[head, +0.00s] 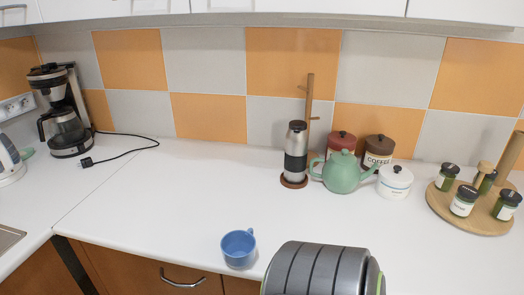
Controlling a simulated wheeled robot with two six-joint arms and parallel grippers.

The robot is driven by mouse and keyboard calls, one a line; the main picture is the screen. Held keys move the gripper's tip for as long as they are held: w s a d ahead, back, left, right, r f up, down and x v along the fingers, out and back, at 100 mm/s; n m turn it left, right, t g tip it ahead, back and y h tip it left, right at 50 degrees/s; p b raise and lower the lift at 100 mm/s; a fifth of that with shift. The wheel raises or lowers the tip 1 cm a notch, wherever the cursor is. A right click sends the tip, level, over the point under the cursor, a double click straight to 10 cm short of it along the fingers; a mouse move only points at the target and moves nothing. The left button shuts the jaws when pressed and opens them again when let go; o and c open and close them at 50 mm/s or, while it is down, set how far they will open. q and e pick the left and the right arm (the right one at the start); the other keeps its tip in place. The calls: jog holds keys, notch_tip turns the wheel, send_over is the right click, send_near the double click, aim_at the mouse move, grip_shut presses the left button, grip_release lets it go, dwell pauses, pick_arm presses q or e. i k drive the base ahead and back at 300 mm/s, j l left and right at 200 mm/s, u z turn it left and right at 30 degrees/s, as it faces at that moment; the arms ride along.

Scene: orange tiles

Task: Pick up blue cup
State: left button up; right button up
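The blue cup (238,249) stands upright near the front edge of the white counter, at the lower middle of the head view. Its opening faces up and its handle is at the upper right of its rim. Nothing is holding it. Neither of my grippers is in the head view, so I cannot see whether they are open or shut.
A green teapot (341,172), a steel flask (296,152) and canisters stand behind, right of the cup. A round wooden board (467,216) with jars is at the right. A coffee maker (64,115) is at the far left. The white counter (190,200) around the cup is clear.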

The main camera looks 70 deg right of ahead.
aim_at(238, 247)
jog(key=z, duration=1.95)
